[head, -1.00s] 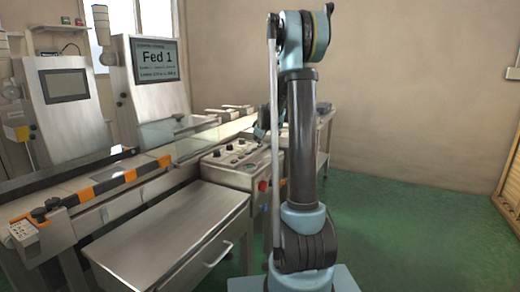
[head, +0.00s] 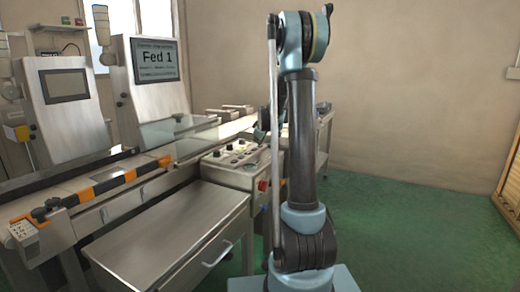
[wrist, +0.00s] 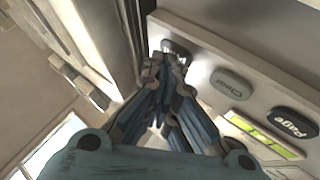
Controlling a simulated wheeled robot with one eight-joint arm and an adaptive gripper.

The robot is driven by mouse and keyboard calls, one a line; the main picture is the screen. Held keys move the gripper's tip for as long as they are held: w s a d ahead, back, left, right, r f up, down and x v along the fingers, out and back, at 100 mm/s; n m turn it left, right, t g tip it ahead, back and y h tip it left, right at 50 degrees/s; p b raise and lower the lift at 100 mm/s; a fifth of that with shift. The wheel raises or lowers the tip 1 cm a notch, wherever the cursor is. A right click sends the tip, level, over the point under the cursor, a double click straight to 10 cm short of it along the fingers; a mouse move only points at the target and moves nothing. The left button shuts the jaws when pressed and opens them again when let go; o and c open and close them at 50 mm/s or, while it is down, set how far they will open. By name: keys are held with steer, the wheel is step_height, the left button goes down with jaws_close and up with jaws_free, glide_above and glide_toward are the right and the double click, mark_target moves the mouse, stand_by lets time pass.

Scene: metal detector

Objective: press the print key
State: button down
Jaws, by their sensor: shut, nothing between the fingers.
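In the wrist view my gripper (wrist: 160,62) is shut and empty, its fingertips close together at the lower edge of a dark key (wrist: 176,47) on a pale panel. The fingertips partly cover this key, and I cannot read its label. I cannot tell whether they touch it. To its right on the same panel are a grey key marked Clear (wrist: 231,82) and a dark key marked Page (wrist: 294,122). In the head view my arm hides most of my gripper.
A lit yellow-green strip (wrist: 262,136) lies beside the keys. In the head view a control box (head: 220,174) with knobs and a red button (head: 262,185) stands behind my arm. A screen reads "Fed 1" (head: 156,58). Green floor (head: 400,215) is clear at right.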

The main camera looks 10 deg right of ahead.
mark_target(258, 146)
steer(key=shift+r, duration=3.2)
steer(key=s+m+g, duration=0.2)
steer(key=s, duration=1.3)
steer(key=s+f+m+g, duration=0.1)
steer(key=s+f, duration=0.4)
steer(key=s, duration=0.8)
steer(key=s+f+m+g, duration=0.2)
steer(key=s+f+m, duration=0.2)
steer(key=s, duration=1)
steer(key=s+d+f+m+g+h, duration=0.1)
steer(key=s+f, duration=0.6)
steer(key=s, duration=0.7)
steer(key=shift+s+m+g, duration=0.2)
steer(key=shift+m+g, duration=0.3)
steer(key=shift+m, duration=0.5)
